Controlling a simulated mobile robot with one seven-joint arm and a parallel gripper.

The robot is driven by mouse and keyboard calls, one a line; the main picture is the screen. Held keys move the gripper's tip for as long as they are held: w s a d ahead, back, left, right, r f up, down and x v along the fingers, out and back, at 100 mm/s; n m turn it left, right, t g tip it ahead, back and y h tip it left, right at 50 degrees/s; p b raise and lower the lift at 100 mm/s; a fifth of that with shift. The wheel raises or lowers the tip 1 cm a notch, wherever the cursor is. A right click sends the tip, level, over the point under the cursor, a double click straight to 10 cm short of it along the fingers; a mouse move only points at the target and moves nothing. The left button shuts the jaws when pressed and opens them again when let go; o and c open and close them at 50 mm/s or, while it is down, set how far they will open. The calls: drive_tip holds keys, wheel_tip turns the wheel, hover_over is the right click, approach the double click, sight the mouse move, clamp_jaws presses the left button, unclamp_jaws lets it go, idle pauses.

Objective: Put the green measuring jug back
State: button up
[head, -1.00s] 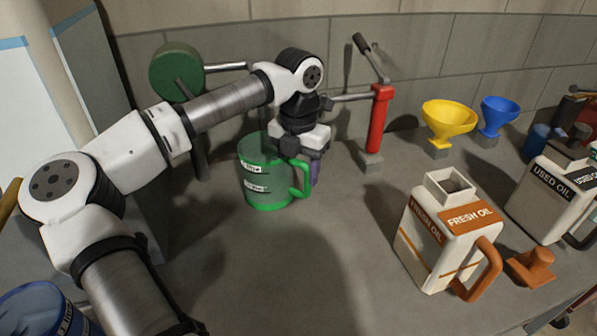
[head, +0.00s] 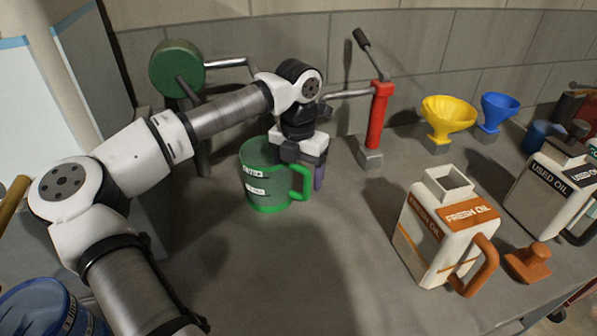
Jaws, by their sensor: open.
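The green measuring jug (head: 267,180) stands upright on the grey bench, left of the middle in the head view. It has white label strips, and its green handle points right. My gripper (head: 300,160) is open, just behind and above the jug's right side. The jug's rim and handle overlap it in the picture, so I cannot tell whether the fingers touch the jug. A purple thing (head: 319,178) shows partly behind the handle.
A red hand pump (head: 377,120) stands right of my gripper, and a green round reel (head: 177,69) is behind my arm. Yellow (head: 447,115) and blue (head: 497,110) funnels stand at the back right. The fresh oil jug (head: 440,235) stands front right. The bench's front middle is clear.

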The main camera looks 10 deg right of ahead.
wheel_tip(320, 180, up, 12)
drive_tip(key=b, duration=0.1)
drive_tip(key=shift+r, duration=0.2)
idle(0.4)
